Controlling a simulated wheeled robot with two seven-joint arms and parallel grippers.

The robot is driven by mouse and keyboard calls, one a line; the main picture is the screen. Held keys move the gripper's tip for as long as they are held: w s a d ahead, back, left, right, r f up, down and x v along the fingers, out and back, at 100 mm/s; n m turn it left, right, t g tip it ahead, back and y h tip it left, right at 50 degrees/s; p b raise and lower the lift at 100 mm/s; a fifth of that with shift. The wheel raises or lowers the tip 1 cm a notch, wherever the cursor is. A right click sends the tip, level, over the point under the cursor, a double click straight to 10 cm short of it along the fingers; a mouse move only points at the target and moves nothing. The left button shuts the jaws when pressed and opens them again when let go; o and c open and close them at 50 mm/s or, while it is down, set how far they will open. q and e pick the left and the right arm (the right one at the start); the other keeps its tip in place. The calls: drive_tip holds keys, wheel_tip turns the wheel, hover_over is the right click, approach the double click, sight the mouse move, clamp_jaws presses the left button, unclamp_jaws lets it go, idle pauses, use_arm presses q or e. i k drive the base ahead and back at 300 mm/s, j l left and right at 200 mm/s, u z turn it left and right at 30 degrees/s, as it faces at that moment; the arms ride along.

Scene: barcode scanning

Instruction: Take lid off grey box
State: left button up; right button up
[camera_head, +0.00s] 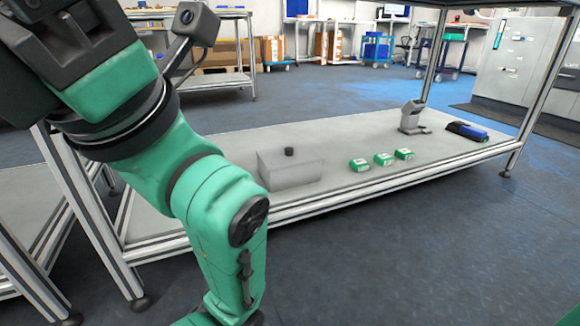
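The grey box (291,174) stands on the low shelf near its middle-left. My green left arm comes in from the upper left and reaches down in front of the shelf, close to the left side of the box in the picture. Its gripper is out of view below the frame. My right gripper is not in view; only a small green patch shows at the bottom right corner.
Several small things stand right of the box on the shelf (330,190): green-and-white packs (383,159), a grey scanner on a stand (412,117) and a blue-black item (466,131). Metal posts hold a tabletop above the shelf. The floor (400,255) in front is clear.

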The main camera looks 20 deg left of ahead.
sight(277, 158)
drive_tip(key=i+j+z, duration=0.15)
drive_tip(key=i, duration=0.3)
drive_tip(key=i+j+z, duration=0.2)
drive_tip(key=i, duration=0.25)
